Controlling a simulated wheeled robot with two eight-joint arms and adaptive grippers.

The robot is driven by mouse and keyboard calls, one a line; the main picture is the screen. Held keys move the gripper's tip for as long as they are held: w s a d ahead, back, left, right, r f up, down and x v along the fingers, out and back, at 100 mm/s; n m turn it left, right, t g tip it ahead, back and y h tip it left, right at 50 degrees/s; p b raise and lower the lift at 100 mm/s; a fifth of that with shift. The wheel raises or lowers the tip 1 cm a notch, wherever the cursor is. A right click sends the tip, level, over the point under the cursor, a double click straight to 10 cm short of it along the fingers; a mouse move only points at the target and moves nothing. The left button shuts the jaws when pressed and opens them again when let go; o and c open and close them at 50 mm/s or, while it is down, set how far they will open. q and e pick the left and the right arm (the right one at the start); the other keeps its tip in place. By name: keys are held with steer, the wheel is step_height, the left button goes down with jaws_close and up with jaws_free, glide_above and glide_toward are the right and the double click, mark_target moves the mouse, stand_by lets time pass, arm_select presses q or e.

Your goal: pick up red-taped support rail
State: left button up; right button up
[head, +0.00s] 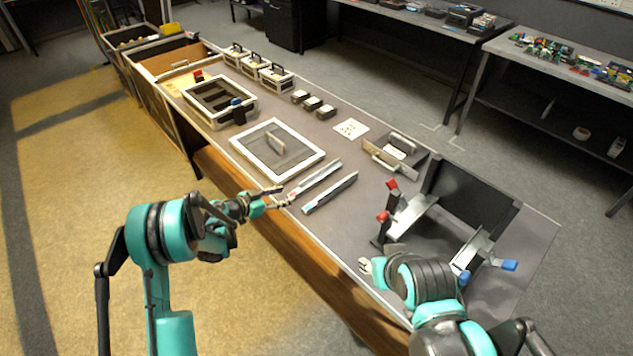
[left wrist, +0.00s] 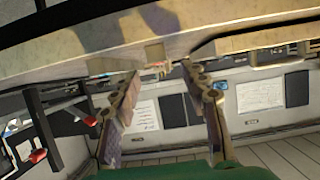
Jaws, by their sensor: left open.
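Two slim rails lie side by side on the grey bench top. The red-taped support rail (head: 318,177) is the pale one nearer the framed panel, with a small red mark at its near end. The other rail (head: 332,192) is darker, with a blue mark at its near end. My left gripper (head: 280,196) is open at the bench's front edge, right by the red-marked end; I cannot tell whether it touches. In the left wrist view the open fingers (left wrist: 163,100) hold nothing. My right gripper (head: 371,267) is low over the front edge; its opening is unclear.
A framed panel with a handle (head: 275,147) lies left of the rails. Metal brackets with red clamps (head: 391,185) and blue clamps (head: 509,265) stand at right by a black upright panel (head: 470,195). A black-lined tray (head: 219,101) sits farther left.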

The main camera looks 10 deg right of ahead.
mark_target(294, 193)
arm_select(q)
steer(key=b+x, duration=0.1)
steer(key=x, duration=0.1)
steer(key=b+x, duration=0.1)
steer(key=x, duration=0.1)
steer(key=shift+d+f, duration=0.15)
steer(key=shift+f, duration=0.3)
steer(key=shift+w+d, duration=0.15)
steer(key=shift+w, duration=0.05)
steer(key=shift+r, duration=0.1)
jaws_close()
steer(key=shift+r, duration=0.1)
steer(key=shift+r+p, duration=0.3)
steer(key=shift+r, duration=0.05)
steer(key=r+p, duration=0.1)
steer(key=r, duration=0.1)
steer(key=r+p, duration=0.1)
steer(key=r, duration=0.1)
steer(key=shift+s+d, duration=0.1)
steer(key=shift+s, duration=0.1)
steer(key=s+d+r+p, duration=0.2)
steer(key=s+d+r, duration=0.3)
steer(key=s, duration=0.5)
steer(key=shift+r+p, duration=0.4)
steer(key=shift+r, duration=0.15)
